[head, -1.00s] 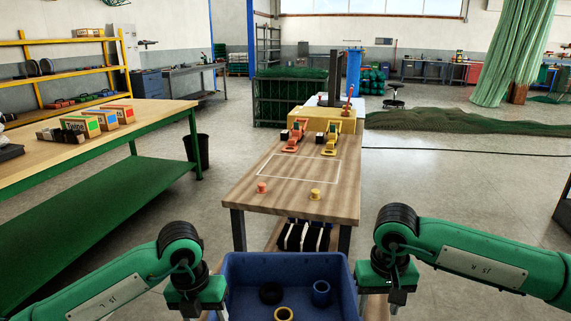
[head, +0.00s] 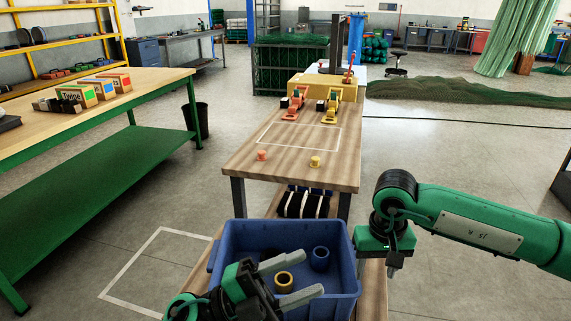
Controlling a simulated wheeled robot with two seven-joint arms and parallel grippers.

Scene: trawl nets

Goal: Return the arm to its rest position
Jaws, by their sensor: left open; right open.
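My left gripper (head: 312,273) reaches in from the bottom over the blue bin (head: 228,240). Its two grey fingers are spread apart and point right, with nothing seen held between them. A yellow ring (head: 284,281) shows between the fingers, lower down in the bin. A blue ring (head: 319,259) lies in the bin beyond the fingertips. The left gripper hides part of the bin floor. My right gripper (head: 391,268) hangs pointing down just right of the bin, open and empty.
A wooden table (head: 250,177) stands behind the bin, with an orange peg (head: 262,155), a yellow peg (head: 315,162) and orange (head: 293,105) and yellow (head: 328,107) clamp-like tools. A green-framed bench (head: 155,84) is at left. Floor between them is clear.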

